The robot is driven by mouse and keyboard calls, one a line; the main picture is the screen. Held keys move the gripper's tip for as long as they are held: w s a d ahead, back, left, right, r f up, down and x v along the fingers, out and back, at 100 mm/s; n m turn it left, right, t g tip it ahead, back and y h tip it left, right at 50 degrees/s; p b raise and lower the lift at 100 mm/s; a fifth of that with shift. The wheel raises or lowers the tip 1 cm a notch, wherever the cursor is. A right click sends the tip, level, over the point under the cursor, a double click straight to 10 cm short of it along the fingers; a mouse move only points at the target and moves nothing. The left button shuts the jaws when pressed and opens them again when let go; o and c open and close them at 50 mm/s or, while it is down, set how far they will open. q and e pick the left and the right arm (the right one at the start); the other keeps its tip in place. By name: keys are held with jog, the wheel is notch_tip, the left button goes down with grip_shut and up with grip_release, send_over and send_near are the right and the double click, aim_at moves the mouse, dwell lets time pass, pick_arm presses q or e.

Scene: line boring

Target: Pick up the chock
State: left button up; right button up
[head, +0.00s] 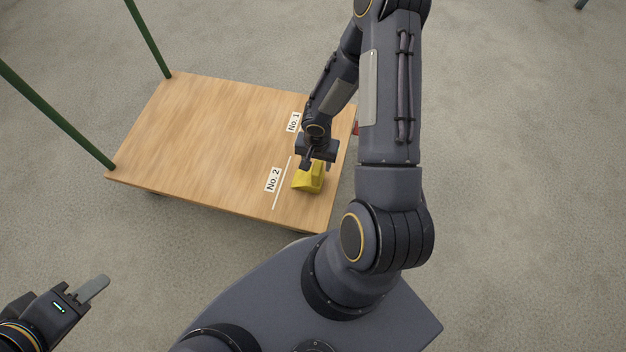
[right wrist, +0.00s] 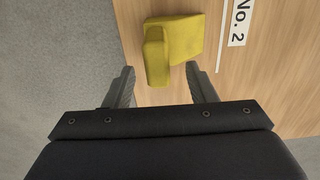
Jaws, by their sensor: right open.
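The yellow chock (head: 308,180) sits on the wooden cart deck (head: 200,130), beside the white line and the "No. 2" label. In the right wrist view the chock (right wrist: 172,50) lies ahead of the fingertips, a little right of the middle between them.
The "No. 2" label (head: 273,180) and the "No. 1" label (head: 293,122) are on the deck. Green posts (head: 60,118) stand at the cart's left side. A small red thing (head: 356,128) shows at the cart's right edge, partly hidden by my arm. Most of the deck is clear.

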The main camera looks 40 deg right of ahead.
aim_at(307, 174)
jog(key=f+b, duration=0.1)
jog(key=f, duration=0.1)
jog(key=f+b, duration=0.1)
jog(key=f, duration=0.2)
jog(key=shift+s+f, duration=0.2)
jog(key=shift+f, duration=0.15)
grip_shut()
